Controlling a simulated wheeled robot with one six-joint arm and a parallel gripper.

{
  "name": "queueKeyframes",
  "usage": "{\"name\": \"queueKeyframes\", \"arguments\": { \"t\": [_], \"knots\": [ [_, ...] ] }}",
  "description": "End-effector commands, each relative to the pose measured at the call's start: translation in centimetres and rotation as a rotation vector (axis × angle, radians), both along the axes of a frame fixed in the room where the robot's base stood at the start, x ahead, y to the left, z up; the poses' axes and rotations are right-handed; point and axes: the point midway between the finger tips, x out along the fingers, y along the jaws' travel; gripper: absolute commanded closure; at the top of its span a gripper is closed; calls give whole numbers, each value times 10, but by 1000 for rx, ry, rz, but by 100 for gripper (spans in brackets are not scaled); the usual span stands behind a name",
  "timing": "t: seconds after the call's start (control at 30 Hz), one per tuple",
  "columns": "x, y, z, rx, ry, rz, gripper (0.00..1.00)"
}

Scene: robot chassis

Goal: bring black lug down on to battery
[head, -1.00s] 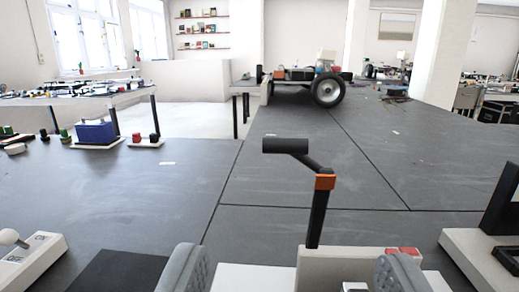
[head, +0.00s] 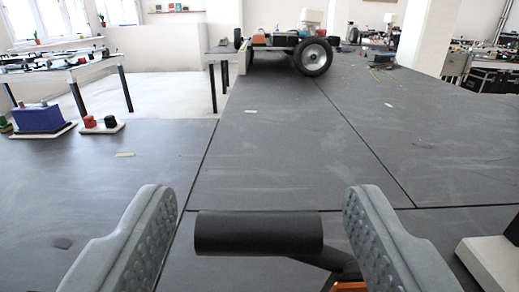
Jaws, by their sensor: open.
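The black lug (head: 258,233) appears as a thick black cylinder lying crosswise at the end of a dark arm. Part of an orange band (head: 345,286) shows on that arm at the bottom edge. My gripper (head: 258,205) is open, with one grey ridged finger to the left of the cylinder and one to its right. The cylinder lies between the fingers in the picture, with a visible gap on both sides; I cannot tell its exact depth relative to them. No battery can be made out under the lug; that area is below the view.
A white block (head: 495,255) stands at the lower right. A wheeled chassis (head: 290,45) sits far back. The dark bench between is mostly clear.

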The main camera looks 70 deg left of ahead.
Motion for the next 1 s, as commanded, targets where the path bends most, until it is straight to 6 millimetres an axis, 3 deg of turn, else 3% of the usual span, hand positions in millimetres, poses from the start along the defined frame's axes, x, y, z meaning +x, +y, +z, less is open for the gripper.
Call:
{"name": "queueKeyframes", "arguments": {
  "t": [0.2, 0.5, 0.8, 1.0],
  "knots": [
    [5, 14, -1, -1, 0, 1, 40],
    [6, 15, 0, -1, -1, 0, 40],
    [6, 15, 0, -1, -1, 0, 99],
    [8, 14, -1, 6, -3, -1, 100]
  ]
}}
